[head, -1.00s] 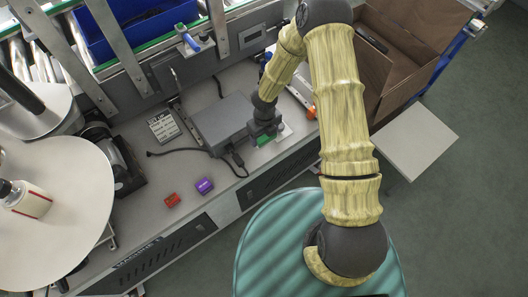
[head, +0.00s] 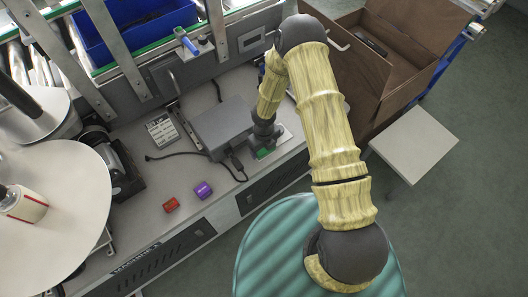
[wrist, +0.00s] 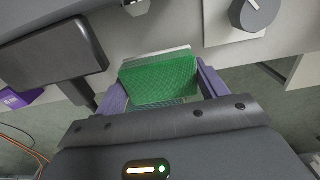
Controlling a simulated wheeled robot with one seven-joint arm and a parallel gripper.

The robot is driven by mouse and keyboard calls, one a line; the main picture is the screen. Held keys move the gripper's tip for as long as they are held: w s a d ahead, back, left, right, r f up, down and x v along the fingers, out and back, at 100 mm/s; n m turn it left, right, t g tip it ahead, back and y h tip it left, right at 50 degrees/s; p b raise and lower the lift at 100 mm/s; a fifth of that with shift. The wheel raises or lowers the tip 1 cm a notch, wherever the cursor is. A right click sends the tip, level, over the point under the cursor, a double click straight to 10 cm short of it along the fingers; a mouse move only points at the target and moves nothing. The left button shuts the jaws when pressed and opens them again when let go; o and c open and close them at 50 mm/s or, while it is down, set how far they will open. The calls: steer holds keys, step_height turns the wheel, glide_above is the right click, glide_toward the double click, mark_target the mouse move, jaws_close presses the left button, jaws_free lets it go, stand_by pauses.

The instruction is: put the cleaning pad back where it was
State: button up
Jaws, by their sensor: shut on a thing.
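The cleaning pad (wrist: 160,78) is a green block with a pale grey layer along its far edge. It sits between the purple fingers of my gripper (wrist: 162,84), which is shut on it. In the head view the pad's green (head: 263,153) shows just below my gripper (head: 264,143), over the grey bench near its front edge. Part of the pad is hidden by my gripper in the head view. I cannot tell whether the pad touches the bench.
A grey box-shaped device (head: 222,126) with a cable stands left of my gripper. A red block (head: 171,204) and a purple block (head: 203,190) lie at the bench front. A dark knob (wrist: 255,12) on a pale plate is close by. A brown carton (head: 400,75) stands right.

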mark_target(264, 152)
steer(key=shift+f, duration=1.75)
steer(key=o, duration=1)
steer(key=shift+f, duration=0.1)
step_height(264, 152, up, 12)
steer(key=shift+r+p, duration=0.15)
steer(key=shift+p, duration=0.5)
